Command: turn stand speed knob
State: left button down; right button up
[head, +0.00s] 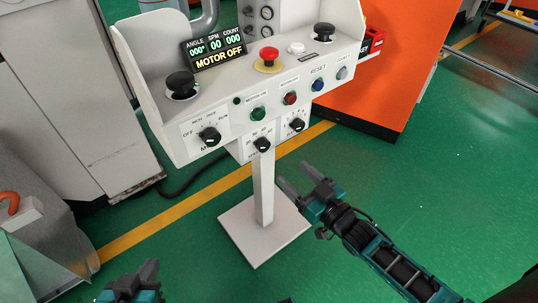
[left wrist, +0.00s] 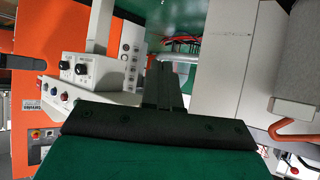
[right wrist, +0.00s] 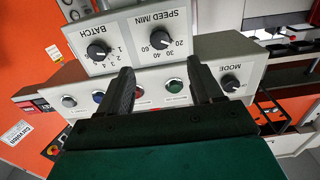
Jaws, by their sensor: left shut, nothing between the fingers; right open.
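The white control stand (head: 265,190) carries a small box under its panel with two black knobs. The speed knob (head: 262,144), labelled SPEED/MIN, shows in the right wrist view (right wrist: 160,40), upside down with numbers from 20 to 60. Its pointer setting is hard to read. My right gripper (head: 293,174) is open and empty, below and to the right of the speed knob in the head view, not touching it. In the right wrist view the knob lies beyond the gap between its fingers (right wrist: 160,75). My left gripper (head: 140,277) is shut and empty at the lower left.
The batch knob (head: 297,124) sits beside the speed knob, and the mode knob (head: 210,136) is on the panel to the left. Coloured buttons and a red emergency stop (head: 268,55) are above. The display (head: 215,50) reads MOTOR OFF. Green floor (head: 370,170) is open at the right.

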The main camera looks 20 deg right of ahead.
aim_at(265, 147)
jog(key=b+x, duration=0.2)
jog(key=x, duration=0.7)
jog(key=shift+w+a+f, duration=0.1)
jog(key=shift+w, duration=0.25)
jog(key=shift+w+a+b, duration=0.15)
jog(key=shift+w+b, duration=0.15)
jog(key=shift+w, duration=0.25)
jog(key=c, duration=1.1)
jog(key=shift+o, duration=0.2)
